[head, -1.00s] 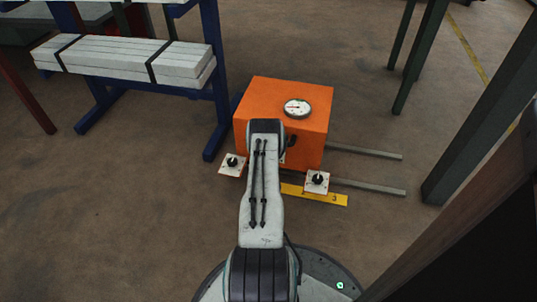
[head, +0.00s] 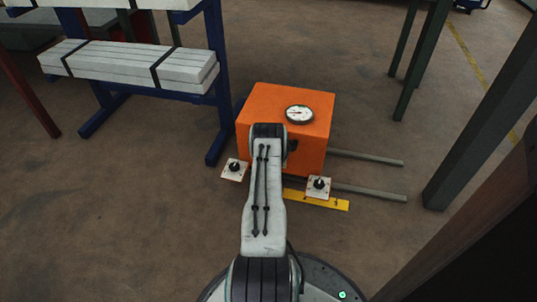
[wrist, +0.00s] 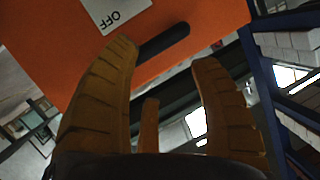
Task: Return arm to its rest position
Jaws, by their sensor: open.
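My gripper (wrist: 165,85) shows in the wrist view as tan ribbed fingers spread apart, with nothing between them. Beyond the fingers is the orange box (wrist: 225,15), with a white plate marked OFF (wrist: 114,14) and a dark handle-like bar (wrist: 163,42) close to the left fingertip. Whether the finger touches the bar, I cannot tell. In the head view my white arm reaches forward to the orange box (head: 262,101), and my gripper is hidden behind the arm's end. The box has a round gauge (head: 299,115) on top.
Two white plates with black knobs, left (head: 235,169) and right (head: 318,187), sit at the box's front. A blue rack (head: 217,75) stands left, dark posts (head: 478,115) right.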

